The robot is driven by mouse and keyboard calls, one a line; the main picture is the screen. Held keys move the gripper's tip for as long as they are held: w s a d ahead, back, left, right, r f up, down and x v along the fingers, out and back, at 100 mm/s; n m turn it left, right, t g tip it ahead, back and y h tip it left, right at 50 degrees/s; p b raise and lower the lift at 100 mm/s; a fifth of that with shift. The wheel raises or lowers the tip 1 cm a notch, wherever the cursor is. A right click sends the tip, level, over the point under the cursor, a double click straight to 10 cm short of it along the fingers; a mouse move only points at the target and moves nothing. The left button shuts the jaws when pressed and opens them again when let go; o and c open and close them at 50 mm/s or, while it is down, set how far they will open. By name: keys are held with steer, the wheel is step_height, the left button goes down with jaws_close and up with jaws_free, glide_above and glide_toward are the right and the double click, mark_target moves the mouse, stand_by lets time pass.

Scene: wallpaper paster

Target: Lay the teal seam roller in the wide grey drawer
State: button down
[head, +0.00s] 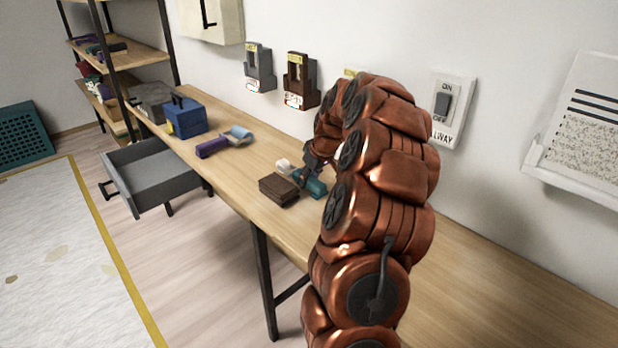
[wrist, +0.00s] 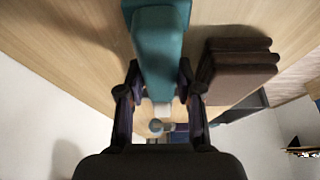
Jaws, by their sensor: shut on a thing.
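The teal seam roller (head: 316,187) is at the workbench beside a dark brown block, partly hidden by my arm in the head view. My gripper (head: 306,172) is shut on it. In the wrist view the teal roller (wrist: 160,45) runs between the two fingers of my gripper (wrist: 157,88), with a pale part beyond them. I cannot tell whether it touches the bench top. The wide grey drawer (head: 152,181) stands pulled open under the bench at the left, and its visible inside looks empty. A grey edge (wrist: 243,107) in the wrist view may be this drawer.
The brown block (head: 279,190) lies close beside the roller. A purple-handled tool (head: 212,147), a light blue roll (head: 239,134) and a blue box (head: 187,116) lie farther left on the workbench (head: 235,183). Wall holders and a switch (head: 443,103) line the wall.

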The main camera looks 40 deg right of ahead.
steer(key=shift+f, duration=0.2)
steer(key=c, duration=0.8)
jaws_free()
steer(key=shift+o, duration=0.2)
steer(key=v, duration=1.2)
steer(key=shift+r+b, duration=0.2)
steer(key=shift+b, duration=0.15)
